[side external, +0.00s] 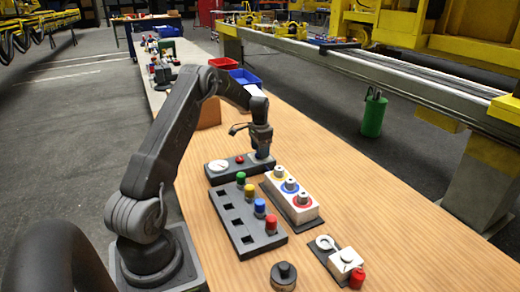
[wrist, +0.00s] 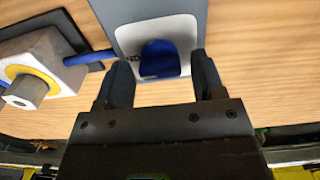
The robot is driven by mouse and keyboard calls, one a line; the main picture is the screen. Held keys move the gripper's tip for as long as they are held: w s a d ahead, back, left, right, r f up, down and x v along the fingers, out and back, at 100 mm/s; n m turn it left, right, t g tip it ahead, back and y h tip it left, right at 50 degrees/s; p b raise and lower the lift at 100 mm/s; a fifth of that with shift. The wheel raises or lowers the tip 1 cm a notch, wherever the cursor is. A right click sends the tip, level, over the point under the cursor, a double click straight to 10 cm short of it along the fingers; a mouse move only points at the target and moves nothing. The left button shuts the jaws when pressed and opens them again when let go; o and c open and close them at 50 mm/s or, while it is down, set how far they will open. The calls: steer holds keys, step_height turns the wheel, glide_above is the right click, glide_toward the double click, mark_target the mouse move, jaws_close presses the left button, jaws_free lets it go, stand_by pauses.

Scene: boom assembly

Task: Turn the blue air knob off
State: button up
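The blue air knob (wrist: 160,59) shows in the wrist view on a white label with partly hidden lettering, on a grey panel (wrist: 128,38). My gripper (wrist: 160,70) is open, with one finger on each side of the knob and visible gaps between. I cannot tell how far above the panel the fingertips are. In the side view my gripper (side external: 262,155) points down at the right end of the dark grey panel (side external: 228,178), which carries a white gauge and a red button. The knob is hidden there behind my gripper.
A white block (side external: 308,209) with several ringed knobs stands close by. A dark rack (side external: 258,240) with green, yellow, blue and red pegs is in front. A black knob piece (side external: 284,276) and a small white-box unit (side external: 345,262) sit nearer. The table's right side is clear.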

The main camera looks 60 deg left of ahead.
steer(key=c, duration=0.8)
steer(key=shift+o, duration=0.2)
steer(key=n, duration=0.4)
steer(key=shift+n, duration=0.4)
steer(key=n, duration=0.9)
steer(key=shift+n, duration=2)
